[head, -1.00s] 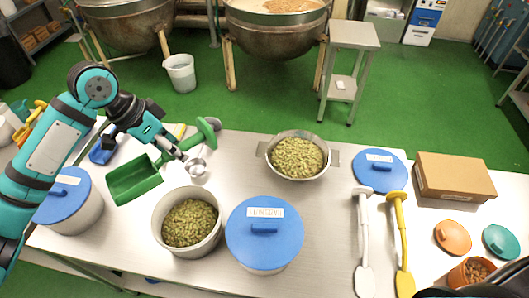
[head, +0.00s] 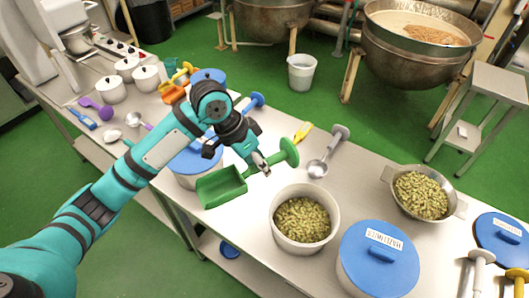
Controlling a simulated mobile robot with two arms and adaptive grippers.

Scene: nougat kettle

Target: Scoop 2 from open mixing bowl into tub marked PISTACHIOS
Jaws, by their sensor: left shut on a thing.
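My left gripper (head: 260,168) is shut on the handle of a green scoop (head: 222,187). An open pale tub (head: 303,244) with similar green nuts stands just right of the scoop. A tub with a blue lid (head: 378,258) stands beside it; its label is upside down and I cannot read it. My right gripper is not in view.
Another blue-lidded tub (head: 188,172) stands behind the scoop. A metal scoop (head: 318,168), a yellow-handled tool (head: 303,131) and a loose blue lid (head: 500,240) lie around. White pots (head: 110,88) stand at the far left. Bare table shows between open tub and metal bowl.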

